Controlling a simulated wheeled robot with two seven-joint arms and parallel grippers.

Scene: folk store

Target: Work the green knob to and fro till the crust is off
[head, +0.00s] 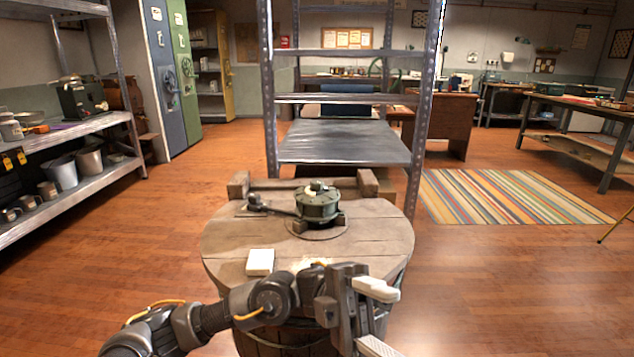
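A dark green round mechanism (318,207) sits on a round plate near the back of a wooden barrel top (230,240). I take it to be, or to carry, the green knob. A dark bar reaches from it to the left and ends in a small dark knob (254,202). A pale patch shows on the mechanism's top; I cannot tell whether it is crust. My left gripper (388,321) is at the barrel's front right edge, in front of and below the mechanism. Its two white fingers are apart, with nothing seen between them. My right gripper is out of view.
A white block (260,262) lies at the front left of the barrel top. Wooden beams (300,184) edge its back. A metal shelf rack (345,143) stands close behind. Shelves (90,130) line the left. Open floor (480,270) and a striped rug (510,197) are right.

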